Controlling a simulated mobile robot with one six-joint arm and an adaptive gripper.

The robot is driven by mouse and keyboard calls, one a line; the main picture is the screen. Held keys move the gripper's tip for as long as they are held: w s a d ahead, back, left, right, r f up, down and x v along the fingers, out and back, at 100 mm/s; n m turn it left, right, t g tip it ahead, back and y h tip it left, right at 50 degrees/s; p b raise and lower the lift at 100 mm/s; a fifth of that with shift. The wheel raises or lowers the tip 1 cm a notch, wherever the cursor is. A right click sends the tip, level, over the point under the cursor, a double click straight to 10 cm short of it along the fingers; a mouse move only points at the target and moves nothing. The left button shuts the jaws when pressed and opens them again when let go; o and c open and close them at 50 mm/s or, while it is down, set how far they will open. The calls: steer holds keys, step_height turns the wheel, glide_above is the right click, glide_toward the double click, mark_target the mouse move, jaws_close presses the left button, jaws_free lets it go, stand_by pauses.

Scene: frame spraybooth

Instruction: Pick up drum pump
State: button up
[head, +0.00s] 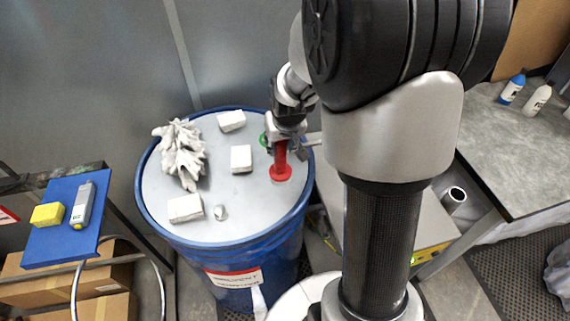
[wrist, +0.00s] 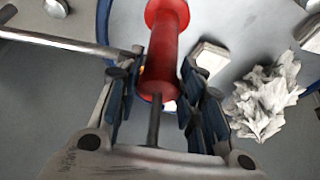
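The drum pump (head: 281,160) is red and stands upright on the lid of the blue drum (head: 230,255), on a round red base. In the wrist view the pump (wrist: 164,50) lies between my two fingers, with a dark rod (wrist: 154,120) reaching toward the palm. My gripper (head: 287,128) is at the upper end of the pump in the head view. Its blue-padded fingers (wrist: 162,75) stand on either side of the pump, very close to it. Whether both pads touch it cannot be told.
A metal bar (wrist: 60,42) runs close to the left finger. A blue shelf (head: 62,240) stands left, a bench with bottles (head: 512,88) right.

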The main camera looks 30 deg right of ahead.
jaws_close()
stand_by(0.5)
steer(key=shift+w, duration=0.1)
